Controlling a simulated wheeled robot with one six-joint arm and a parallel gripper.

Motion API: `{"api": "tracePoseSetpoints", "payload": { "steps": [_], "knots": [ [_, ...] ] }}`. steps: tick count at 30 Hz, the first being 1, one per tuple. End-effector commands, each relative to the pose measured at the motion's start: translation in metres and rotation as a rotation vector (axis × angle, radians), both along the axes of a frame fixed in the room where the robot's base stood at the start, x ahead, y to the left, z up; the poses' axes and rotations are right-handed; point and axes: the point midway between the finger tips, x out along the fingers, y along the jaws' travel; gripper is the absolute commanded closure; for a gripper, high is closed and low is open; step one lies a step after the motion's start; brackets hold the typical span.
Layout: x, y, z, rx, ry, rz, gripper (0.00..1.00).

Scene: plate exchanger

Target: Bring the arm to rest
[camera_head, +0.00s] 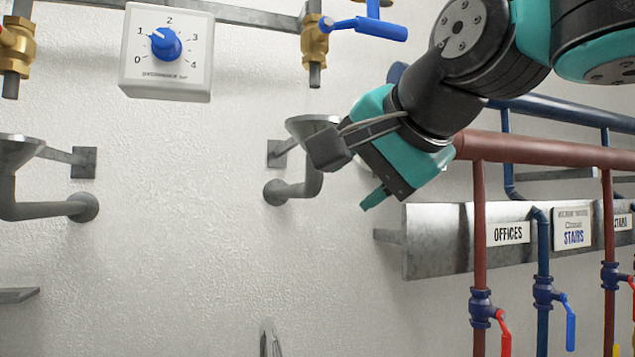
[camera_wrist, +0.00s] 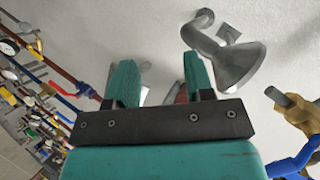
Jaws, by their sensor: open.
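My arm (camera_head: 425,95) reaches in from the upper right of the head view and slants down to the left. My gripper (camera_head: 375,197) hangs at its end, in front of the white wall, beside a grey funnel drain (camera_head: 313,125). One teal fingertip shows clearly there. In the wrist view my gripper (camera_wrist: 158,75) has two teal fingers standing apart with a gap between them. I see nothing held. The funnel (camera_wrist: 235,65) shows just right of the fingers in the wrist view; I cannot tell its exact distance.
A white dial box (camera_head: 167,52) with a blue knob and brass valves (camera_head: 314,40) sit upper left. Red pipes (camera_head: 480,220), blue pipes (camera_head: 543,245) and a labelled metal rail (camera_head: 437,240) stand right. A metal tool-like tip (camera_head: 268,340) shows at the bottom. The lower-left wall is mostly clear.

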Motion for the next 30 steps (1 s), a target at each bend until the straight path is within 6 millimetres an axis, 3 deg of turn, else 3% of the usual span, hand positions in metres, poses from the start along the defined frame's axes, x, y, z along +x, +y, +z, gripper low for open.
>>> {"api": "tracePoseSetpoints", "payload": {
  "steps": [1,6,9,12,15,18,25,26,30],
  "knots": [
    [0.001,-0.013,-0.041,-0.142,0.034,0.063,0.52],
    [-0.032,-0.051,-0.167,-0.527,0.173,0.404,0.52],
    [-0.069,-0.073,-0.227,-0.647,0.255,0.63,0.52],
    [-0.108,-0.089,-0.269,-0.694,0.312,0.831,0.52],
    [-0.14,-0.098,-0.293,-0.696,0.336,0.982,0.52],
    [-0.159,-0.101,-0.304,-0.688,0.343,1.068,0.52],
    [-0.165,-0.101,-0.307,-0.685,0.34,1.101,0.52],
    [-0.165,-0.101,-0.307,-0.685,0.34,1.1,0.57],
    [-0.165,-0.101,-0.307,-0.685,0.34,1.099,0.57]
  ]
}}
